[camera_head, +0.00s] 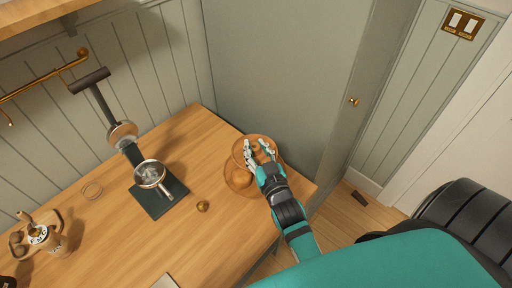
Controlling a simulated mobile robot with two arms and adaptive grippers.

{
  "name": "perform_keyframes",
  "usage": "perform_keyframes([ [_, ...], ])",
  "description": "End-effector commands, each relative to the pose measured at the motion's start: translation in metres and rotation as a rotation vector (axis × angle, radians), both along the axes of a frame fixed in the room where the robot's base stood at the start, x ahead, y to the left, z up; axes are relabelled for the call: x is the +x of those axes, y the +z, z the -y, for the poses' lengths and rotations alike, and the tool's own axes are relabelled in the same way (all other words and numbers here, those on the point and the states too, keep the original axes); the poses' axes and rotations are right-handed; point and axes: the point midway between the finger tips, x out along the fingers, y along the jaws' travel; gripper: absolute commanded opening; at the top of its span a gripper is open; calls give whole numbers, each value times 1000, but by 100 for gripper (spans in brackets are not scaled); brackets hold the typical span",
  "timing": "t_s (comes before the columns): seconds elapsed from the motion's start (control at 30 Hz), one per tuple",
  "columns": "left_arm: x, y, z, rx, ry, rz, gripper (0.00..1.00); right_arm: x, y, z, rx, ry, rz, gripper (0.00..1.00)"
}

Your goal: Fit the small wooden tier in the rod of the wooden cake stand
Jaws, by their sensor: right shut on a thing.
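The small wooden tier (238,153) is a round wooden disc near the right end of the counter. My right gripper (257,150) is shut on it, with its pale fingers over the disc. The wooden cake stand (238,184) shows as a larger round wooden tier just below and to the left of the small one in the picture, partly covered by it. The small tier overlaps the stand in this view. I cannot tell whether they touch or how high the small tier is. The rod is not clearly visible. My left gripper is not in view.
A dark press-like device (150,200) with a metal cup stands left of the stand. A small brass ball (203,206) lies between them. A wooden holder with a cup (42,235) sits at the far left. The counter (120,245) is mostly clear in front.

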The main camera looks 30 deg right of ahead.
Motion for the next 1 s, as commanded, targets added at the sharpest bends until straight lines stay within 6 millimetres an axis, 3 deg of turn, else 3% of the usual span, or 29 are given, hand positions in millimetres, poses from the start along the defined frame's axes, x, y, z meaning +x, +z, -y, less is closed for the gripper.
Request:
perform_keyframes([
  [0.83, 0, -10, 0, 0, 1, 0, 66, 0, -14, 0, 0, 0, 1, 0],
  [0.87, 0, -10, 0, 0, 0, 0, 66, 0, -14, 0, 0, 0, 0, 30],
  [1.0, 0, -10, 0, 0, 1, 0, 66, 0, -14, 0, 0, 0, 0, 48],
])
